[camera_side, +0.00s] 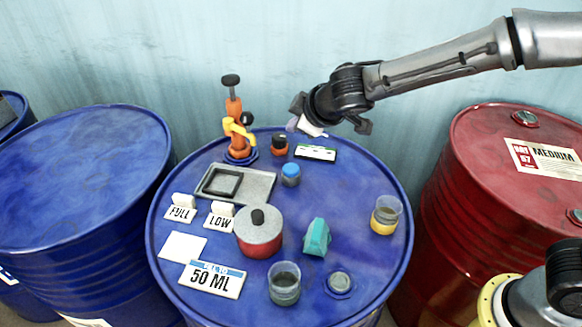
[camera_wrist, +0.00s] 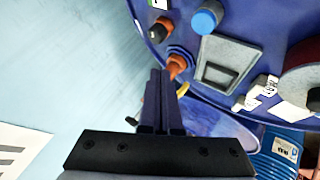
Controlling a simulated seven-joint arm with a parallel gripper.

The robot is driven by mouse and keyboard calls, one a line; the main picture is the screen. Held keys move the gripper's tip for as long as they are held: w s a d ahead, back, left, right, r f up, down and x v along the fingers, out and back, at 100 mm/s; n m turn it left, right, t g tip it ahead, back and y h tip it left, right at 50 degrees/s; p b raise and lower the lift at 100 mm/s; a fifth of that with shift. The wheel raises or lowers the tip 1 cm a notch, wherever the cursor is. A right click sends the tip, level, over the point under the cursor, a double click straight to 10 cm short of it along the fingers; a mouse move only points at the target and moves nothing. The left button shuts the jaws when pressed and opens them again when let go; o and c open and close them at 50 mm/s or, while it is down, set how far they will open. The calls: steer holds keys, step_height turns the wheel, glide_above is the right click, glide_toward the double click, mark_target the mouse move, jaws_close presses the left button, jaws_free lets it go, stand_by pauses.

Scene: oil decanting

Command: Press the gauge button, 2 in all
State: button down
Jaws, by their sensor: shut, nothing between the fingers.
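I cannot tell for sure which item is the gauge button. A small blue-topped round piece (camera_side: 291,174) stands on the blue drum behind its middle; it also shows in the wrist view (camera_wrist: 207,18). Beside it is an orange piece with a black top (camera_side: 279,145), also in the wrist view (camera_wrist: 160,30). A small white and dark panel (camera_side: 315,153) lies to their right. My gripper (camera_side: 308,126) is over the drum's back edge, above and apart from these pieces. In the wrist view its fingers (camera_wrist: 161,72) are shut and empty, pointing past the orange pump.
An orange hand pump (camera_side: 236,130) with a yellow spout rises at the drum's back left.

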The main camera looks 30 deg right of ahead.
mark_target(295, 171)
steer(key=shift+f, duration=4.4)
steer(key=shift+f, duration=0.4)
steer(key=shift+d+f, duration=0.1)
steer(key=shift+f, duration=0.4)
steer(key=shift+r, duration=0.9)
steer(key=shift+r, duration=2.5)
